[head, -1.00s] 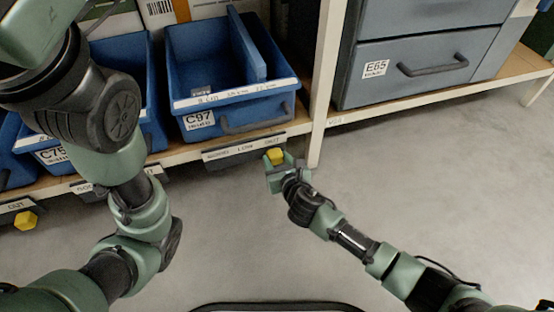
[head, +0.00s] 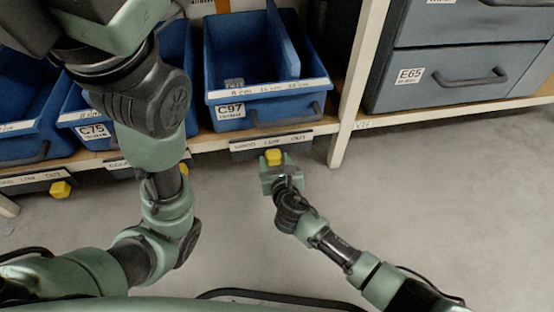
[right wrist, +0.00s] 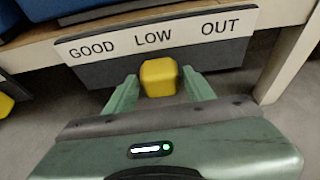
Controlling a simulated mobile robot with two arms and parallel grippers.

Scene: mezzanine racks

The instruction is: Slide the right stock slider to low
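The right stock slider is a dark panel (head: 240,152) under the blue bin C97, on the shelf's front edge. Its label strip reads GOOD, LOW, OUT in the right wrist view (right wrist: 152,37). Its yellow knob (head: 273,157) is below the word LOW, and it also shows in the right wrist view (right wrist: 158,77).
Further left are two similar sliders with yellow knobs, one at far left (head: 60,189) and one partly behind my left arm (head: 183,169). A pale rack post (head: 352,100) stands just right of the right slider. Grey drawers (head: 455,75) are beyond it. The floor in front is clear.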

